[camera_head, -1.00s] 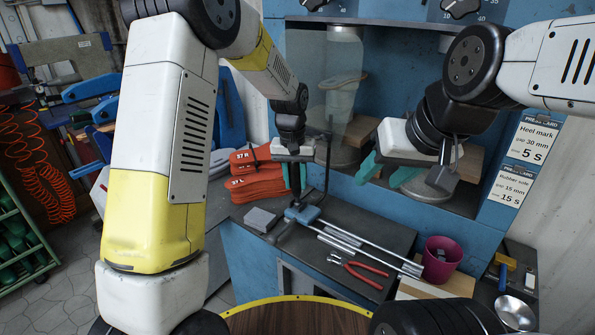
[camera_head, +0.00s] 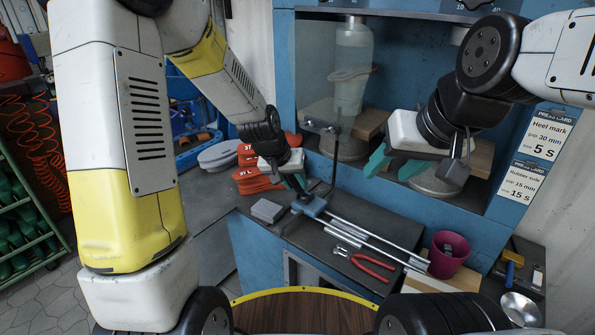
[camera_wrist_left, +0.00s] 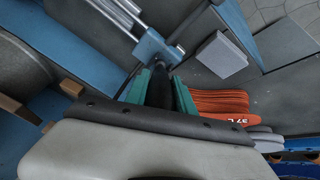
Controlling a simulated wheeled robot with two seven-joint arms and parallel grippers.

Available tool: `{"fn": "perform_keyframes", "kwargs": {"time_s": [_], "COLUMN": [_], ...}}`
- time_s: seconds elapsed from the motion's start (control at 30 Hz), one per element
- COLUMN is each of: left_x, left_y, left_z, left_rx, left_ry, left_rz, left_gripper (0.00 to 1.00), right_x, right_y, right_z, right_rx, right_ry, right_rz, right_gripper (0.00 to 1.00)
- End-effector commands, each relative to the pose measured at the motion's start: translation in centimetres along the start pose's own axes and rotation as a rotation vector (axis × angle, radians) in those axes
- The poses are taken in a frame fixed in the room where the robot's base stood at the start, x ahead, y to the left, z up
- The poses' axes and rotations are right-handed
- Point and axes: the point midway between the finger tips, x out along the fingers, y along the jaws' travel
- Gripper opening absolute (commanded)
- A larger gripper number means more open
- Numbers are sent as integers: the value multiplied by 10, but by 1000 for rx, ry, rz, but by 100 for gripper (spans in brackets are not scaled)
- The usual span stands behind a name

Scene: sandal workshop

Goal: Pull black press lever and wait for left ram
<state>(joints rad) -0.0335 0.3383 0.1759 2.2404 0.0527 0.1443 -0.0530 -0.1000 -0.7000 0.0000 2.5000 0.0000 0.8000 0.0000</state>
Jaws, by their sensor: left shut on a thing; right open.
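My left gripper (camera_head: 300,182) is shut on the black press lever (camera_wrist_left: 160,90), just above a blue block (camera_head: 313,207) at the edge of the grey bench. In the left wrist view the teal fingers stand on both sides of the dark lever. In the head view the gripper and wrist hide most of the lever. The left ram cannot be clearly made out; a pale form (camera_head: 352,90) stands behind the clear guard on the left of the blue press (camera_head: 285,90). My right gripper (camera_head: 395,166) is open and empty in front of the press opening.
Orange sole pieces (camera_head: 250,182) and a grey block (camera_head: 267,210) lie near the left gripper. Metal rods (camera_head: 370,238), red-handled pliers (camera_head: 368,264) and a magenta cup (camera_head: 447,254) are on the bench.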

Motion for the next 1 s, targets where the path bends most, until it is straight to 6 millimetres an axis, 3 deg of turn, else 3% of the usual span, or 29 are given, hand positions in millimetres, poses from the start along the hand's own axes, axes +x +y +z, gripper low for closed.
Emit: {"fn": "perform_keyframes", "kwargs": {"time_s": [0.33,0.37,0.47,0.8,1.0], "left_x": [0,0,0,-2,-28], "left_y": [-1,-1,-1,-1,-2], "left_z": [1,1,1,0,0], "left_rx": [1,1,0,1,1], "left_ry": [1,0,0,1,5], "left_rz": [0,-1,-1,0,-2], "left_gripper": [0,34,51,51,51], "right_x": [0,0,0,0,0], "right_y": [0,0,0,0,0], "right_z": [0,0,0,0,0], "right_rx": [0,0,0,0,0], "right_ry": [0,0,0,0,0], "right_rz": [0,0,0,0,0], "right_gripper": [49,49,49,49,49]}}
